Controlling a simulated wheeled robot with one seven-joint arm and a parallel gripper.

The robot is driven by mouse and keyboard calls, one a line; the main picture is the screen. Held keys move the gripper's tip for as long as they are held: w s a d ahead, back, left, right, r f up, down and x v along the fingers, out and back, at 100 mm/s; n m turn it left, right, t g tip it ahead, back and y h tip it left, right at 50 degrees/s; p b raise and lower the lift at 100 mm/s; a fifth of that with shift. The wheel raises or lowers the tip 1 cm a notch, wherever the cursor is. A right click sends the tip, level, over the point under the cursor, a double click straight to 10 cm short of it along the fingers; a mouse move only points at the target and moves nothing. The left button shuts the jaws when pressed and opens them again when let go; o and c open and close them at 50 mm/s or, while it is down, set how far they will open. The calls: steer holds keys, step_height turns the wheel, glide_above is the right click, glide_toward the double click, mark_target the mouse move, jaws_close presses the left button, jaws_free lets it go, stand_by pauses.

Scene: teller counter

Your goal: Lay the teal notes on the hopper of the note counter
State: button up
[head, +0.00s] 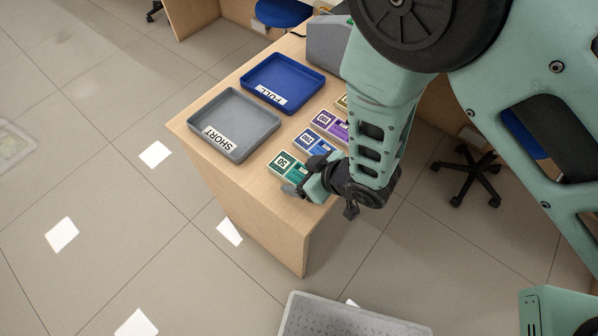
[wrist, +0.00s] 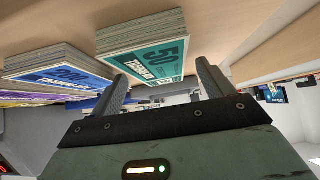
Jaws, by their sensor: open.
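The teal notes (head: 285,165), a banded stack marked 50, lie on the wooden counter near its front edge. In the wrist view the teal notes (wrist: 155,58) lie just ahead of my gripper (wrist: 162,74). Its two fingers are apart and nothing is held. The left finger overlaps the stack's lower edge in the picture; whether they touch I cannot tell. In the head view my gripper (head: 298,188) is low beside the teal notes, partly hidden by my wrist. A grey machine (head: 325,42), probably the note counter, stands at the far end, partly behind my arm; its hopper is not clear.
Blue notes (head: 312,142) and purple notes (head: 329,122) lie in a row beyond the teal ones, with a yellowish stack (head: 342,102) farther on. A grey SHORT tray (head: 273,127) and a blue FULL tray (head: 318,78) stand to the left. Wood between is clear.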

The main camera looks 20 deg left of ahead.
steer(key=shift+w+a+f, duration=0.1)
steer(key=shift+f, duration=0.05)
steer(key=c, duration=1.1)
steer(key=shift+c, duration=0.4)
